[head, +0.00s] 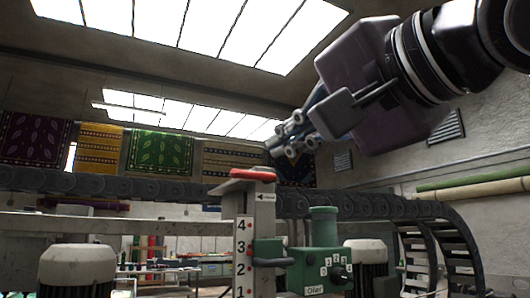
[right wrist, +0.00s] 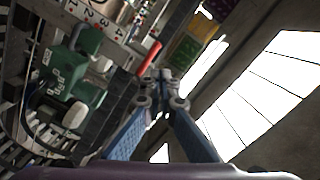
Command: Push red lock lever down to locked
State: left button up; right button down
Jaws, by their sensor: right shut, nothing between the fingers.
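The red lock lever (head: 253,174) lies across the top of an upright post (head: 243,240) marked with numbers up to 4. In the right wrist view the red lever (right wrist: 149,57) shows just beyond the fingertips, a little to their left. My right gripper (head: 279,145) reaches in from the upper right. Its fingers are shut and empty, and its tips look above and slightly right of the lever. In the right wrist view the shut tips (right wrist: 163,76) point toward the lever's side; I cannot tell whether they touch it. My left gripper is not in view.
A green gear housing (head: 320,262) stands right of the post. Grey motors stand on either side, one at left (head: 77,270). A dark cable chain (head: 130,187) runs across behind the post. Rugs (head: 160,152) hang on the back wall. The space above the post is open.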

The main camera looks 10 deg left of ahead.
jog(key=shift+v, duration=1.7)
